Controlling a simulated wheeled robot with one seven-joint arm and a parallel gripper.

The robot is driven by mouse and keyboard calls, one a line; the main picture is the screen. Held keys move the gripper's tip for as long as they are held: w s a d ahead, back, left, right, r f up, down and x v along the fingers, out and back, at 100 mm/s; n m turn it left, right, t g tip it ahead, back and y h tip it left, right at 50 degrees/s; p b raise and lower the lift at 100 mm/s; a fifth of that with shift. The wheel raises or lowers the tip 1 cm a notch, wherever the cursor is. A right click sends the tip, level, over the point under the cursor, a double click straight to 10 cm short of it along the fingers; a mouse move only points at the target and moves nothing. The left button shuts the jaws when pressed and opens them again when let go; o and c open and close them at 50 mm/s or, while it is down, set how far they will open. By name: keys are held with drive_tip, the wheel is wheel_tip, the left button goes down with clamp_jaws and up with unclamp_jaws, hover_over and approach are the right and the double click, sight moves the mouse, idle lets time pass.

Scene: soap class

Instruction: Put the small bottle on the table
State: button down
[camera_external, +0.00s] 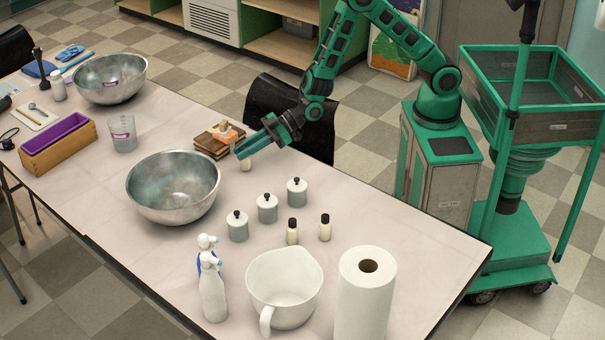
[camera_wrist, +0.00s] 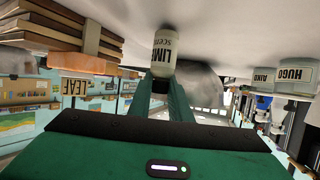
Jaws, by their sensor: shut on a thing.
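A small pale bottle (camera_external: 246,164) is held at the tip of my gripper (camera_external: 238,146), low over the far side of the table (camera_external: 350,215). In the wrist view the bottle (camera_wrist: 163,50), labelled "LIME scent", sits between the fingertips (camera_wrist: 165,95). The fingers are shut on it. That view is upside down, with the tabletop along the top. The bottle's base is at or very near the tabletop; I cannot tell whether it touches. Two similar cream bottles with black caps, one on the left (camera_external: 292,232) and one on the right (camera_external: 325,228), stand on the table.
A brown stack (camera_external: 212,147) with an orange item (camera_external: 227,132) is just left of my gripper. A large metal bowl (camera_external: 173,188) and several lidded jars (camera_external: 267,209) stand nearer the camera. A white jug (camera_external: 284,285) and paper roll (camera_external: 366,300) are at the front.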

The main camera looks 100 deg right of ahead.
drive_tip(key=shift+f, duration=0.25)
drive_tip(key=c, duration=1.6)
unclamp_jaws()
drive_tip(key=shift+c, duration=0.2)
drive_tip(key=v, duration=1.2)
